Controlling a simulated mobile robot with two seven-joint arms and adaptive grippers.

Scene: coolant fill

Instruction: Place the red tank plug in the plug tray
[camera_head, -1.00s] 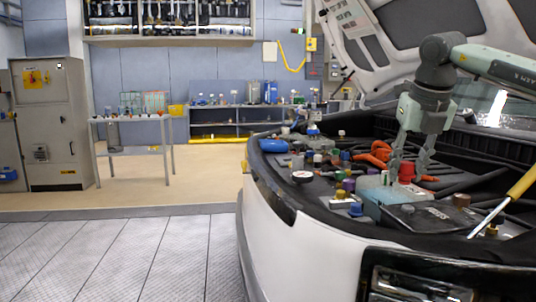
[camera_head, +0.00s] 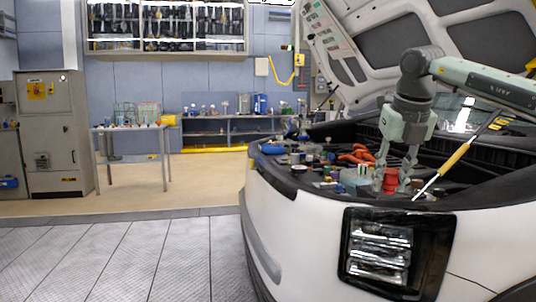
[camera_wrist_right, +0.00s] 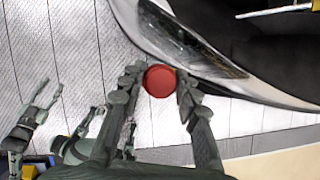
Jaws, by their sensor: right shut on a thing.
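The red tank plug (camera_head: 390,181) is between the fingers of my right gripper (camera_head: 391,186), above the front edge of the open engine bay. In the right wrist view the plug (camera_wrist_right: 160,80) shows as a round red cap, with the right gripper's fingertips (camera_wrist_right: 157,84) shut on both sides of it. Floor and the car's headlight show beyond it. My left gripper (camera_wrist_right: 74,104) shows at the left of the right wrist view, with its fingers apart and nothing seen between them. It is not in the head view. I cannot make out the plug tray for certain.
The pale tank (camera_head: 355,180) stands left of the plug in the bay, among several small caps and orange hoses (camera_head: 357,155). A yellow-handled rod (camera_head: 455,158) slants close on the right. The raised hood (camera_head: 400,40) is behind. A table (camera_head: 130,128) stands far left across clear floor.

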